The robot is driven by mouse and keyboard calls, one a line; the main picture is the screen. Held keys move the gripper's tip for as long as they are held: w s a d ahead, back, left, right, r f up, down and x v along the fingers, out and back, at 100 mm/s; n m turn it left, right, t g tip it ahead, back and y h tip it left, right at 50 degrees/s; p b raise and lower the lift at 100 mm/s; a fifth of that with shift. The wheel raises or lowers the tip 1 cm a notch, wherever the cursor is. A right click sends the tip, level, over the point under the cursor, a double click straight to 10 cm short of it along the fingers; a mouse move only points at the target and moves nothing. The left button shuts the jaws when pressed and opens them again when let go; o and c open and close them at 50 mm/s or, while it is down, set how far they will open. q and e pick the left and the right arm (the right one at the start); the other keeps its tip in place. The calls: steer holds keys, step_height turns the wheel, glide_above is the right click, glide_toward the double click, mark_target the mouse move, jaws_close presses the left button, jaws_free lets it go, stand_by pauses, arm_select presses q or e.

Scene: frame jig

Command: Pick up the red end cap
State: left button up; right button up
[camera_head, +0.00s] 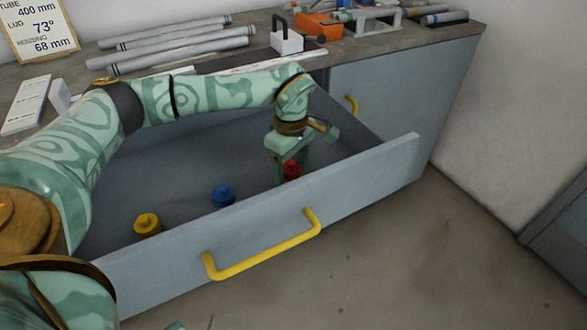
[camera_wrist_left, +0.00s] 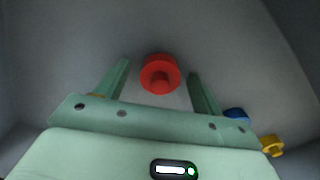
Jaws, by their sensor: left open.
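The red end cap (camera_head: 292,170) sits in the open drawer, near its front wall, in the head view. My left gripper (camera_head: 291,173) reaches down into the drawer over it. In the left wrist view the red end cap (camera_wrist_left: 160,74) shows between the two fingers of the open left gripper (camera_wrist_left: 158,76), with a gap on each side. Part of the cap is hidden by a finger and the drawer front in the head view. My right gripper is not in view.
A blue cap (camera_head: 223,196) and a yellow cap (camera_head: 147,225) stand left along the drawer. The drawer front (camera_head: 375,168) with a yellow handle (camera_head: 262,250) rises close beside the gripper. Grey tubes (camera_head: 185,50) and a sign (camera_head: 40,30) are on the worktop.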

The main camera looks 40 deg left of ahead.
arm_select(q)
steer(key=shift+r, duration=0.1)
steer(key=c, duration=1.1)
steer(key=shift+o, duration=0.2)
steer(key=shift+r, duration=0.1)
